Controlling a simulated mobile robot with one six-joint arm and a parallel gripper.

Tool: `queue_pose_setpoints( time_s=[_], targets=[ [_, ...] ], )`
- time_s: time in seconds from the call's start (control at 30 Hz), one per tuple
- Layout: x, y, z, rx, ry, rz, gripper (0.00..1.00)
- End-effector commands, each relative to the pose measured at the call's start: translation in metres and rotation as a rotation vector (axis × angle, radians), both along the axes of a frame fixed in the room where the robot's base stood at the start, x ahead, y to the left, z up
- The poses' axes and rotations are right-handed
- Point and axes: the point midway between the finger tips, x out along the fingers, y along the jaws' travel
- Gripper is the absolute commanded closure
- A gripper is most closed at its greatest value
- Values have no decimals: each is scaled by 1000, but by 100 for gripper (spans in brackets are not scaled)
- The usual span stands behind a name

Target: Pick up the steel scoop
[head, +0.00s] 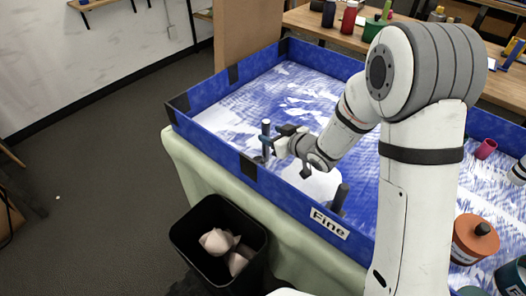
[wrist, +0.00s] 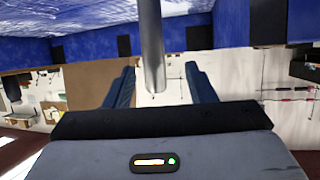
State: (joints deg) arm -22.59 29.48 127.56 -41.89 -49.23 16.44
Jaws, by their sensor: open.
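A grey, upright cylindrical handle (head: 266,128), which looks like the steel scoop's, stands inside the left wall of the blue tray (head: 207,142). In the wrist view the grey metal rod (wrist: 151,42) comes down from the top edge and ends between the two blue fingers. My gripper (head: 268,143) is at the handle in the head view. In the wrist view my gripper (wrist: 160,85) is open, with a gap on each side of the rod. The scoop's lower part is hidden in the head view.
A dark handle (head: 340,197) stands near the tray's "Fine" label (head: 329,223). A black bin (head: 191,247) with pale lumps is below the tray's front left. An orange container (head: 474,243) and a pink cup (head: 486,149) are at the right. A wooden table (head: 330,37) is behind.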

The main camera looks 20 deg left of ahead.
Motion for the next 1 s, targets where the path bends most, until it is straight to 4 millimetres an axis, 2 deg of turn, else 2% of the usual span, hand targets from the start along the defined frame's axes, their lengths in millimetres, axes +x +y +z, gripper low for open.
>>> queue_pose_setpoints(
  time_s=[0.33,0.63,1.0],
  targets=[
    [28,29,-20,-3,0,1,50],
    [30,32,-22,-2,-1,-1,50],
    [30,33,-22,-2,-1,-1,79]
  ],
)
